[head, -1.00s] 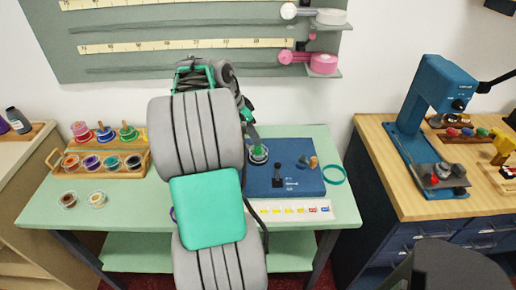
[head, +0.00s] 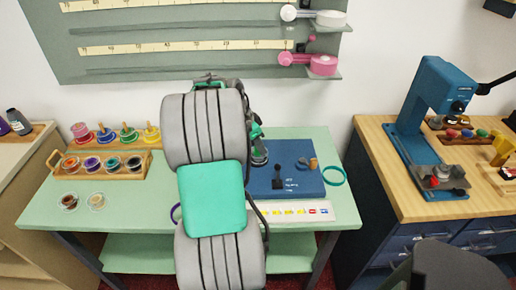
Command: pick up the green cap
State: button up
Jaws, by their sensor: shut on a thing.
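My gripper (head: 257,142) is at the upper left part of the blue mat, partly hidden behind my own arm. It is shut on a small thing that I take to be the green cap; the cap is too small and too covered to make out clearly. A small round jar (head: 260,158) stands on the blue mat (head: 308,182) just below the fingers in the picture. I cannot tell whether the held thing is clear of it.
A wooden rack (head: 104,171) holds several colored pots, with colored knobbed pieces (head: 128,135) behind it. Two small pots (head: 97,201) stand in front. A black-handled tool (head: 277,178) and teal ring (head: 334,176) lie to the right. A color strip (head: 290,211) lies in front.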

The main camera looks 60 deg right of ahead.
grip_shut()
